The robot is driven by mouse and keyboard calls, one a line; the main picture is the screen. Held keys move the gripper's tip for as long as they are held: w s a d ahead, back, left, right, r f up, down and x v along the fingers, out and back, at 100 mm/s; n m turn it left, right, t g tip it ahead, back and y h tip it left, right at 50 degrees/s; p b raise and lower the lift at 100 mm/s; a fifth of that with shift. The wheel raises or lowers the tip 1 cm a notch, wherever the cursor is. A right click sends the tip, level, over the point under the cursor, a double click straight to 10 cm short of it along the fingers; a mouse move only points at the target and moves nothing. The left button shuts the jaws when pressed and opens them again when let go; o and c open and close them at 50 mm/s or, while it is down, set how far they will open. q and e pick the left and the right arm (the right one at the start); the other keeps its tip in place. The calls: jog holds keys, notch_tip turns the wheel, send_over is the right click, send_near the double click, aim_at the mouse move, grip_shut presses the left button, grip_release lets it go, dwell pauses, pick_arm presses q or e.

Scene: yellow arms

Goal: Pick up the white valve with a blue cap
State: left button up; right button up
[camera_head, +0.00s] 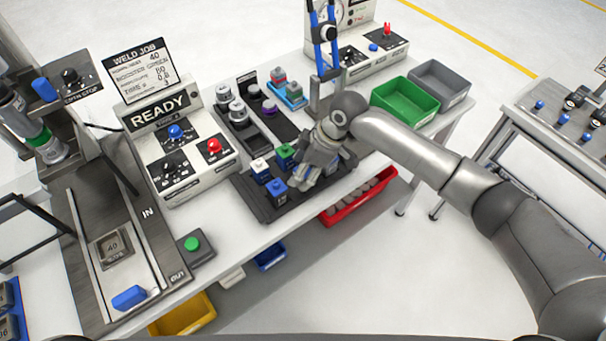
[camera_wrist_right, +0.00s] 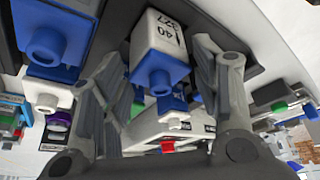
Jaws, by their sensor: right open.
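In the right wrist view, a white valve with a blue cap (camera_wrist_right: 160,60), marked 40, sits between the two spread fingers of my right gripper (camera_wrist_right: 165,88). Gaps show beside it, so the fingers are around it but not closed on it. In the head view my right gripper (camera_head: 312,172) is low over the right part of the dark tray (camera_head: 262,208) and hides what is beneath it. A blue-topped valve (camera_head: 276,187) stands in the tray just left of the gripper. My left gripper is not in view.
Close by in the tray are a white-topped blue valve (camera_head: 260,169) and a green-topped one (camera_head: 285,153). Behind stands a dark rack (camera_head: 237,112) of other parts. A READY control box (camera_head: 180,150) is left, a green bin (camera_head: 404,103) right, and a red bin (camera_head: 360,197) below.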

jog(key=shift+d, duration=0.1)
jog(key=shift+c, duration=0.5)
jog(key=c, duration=0.6)
jog(key=shift+c, duration=0.2)
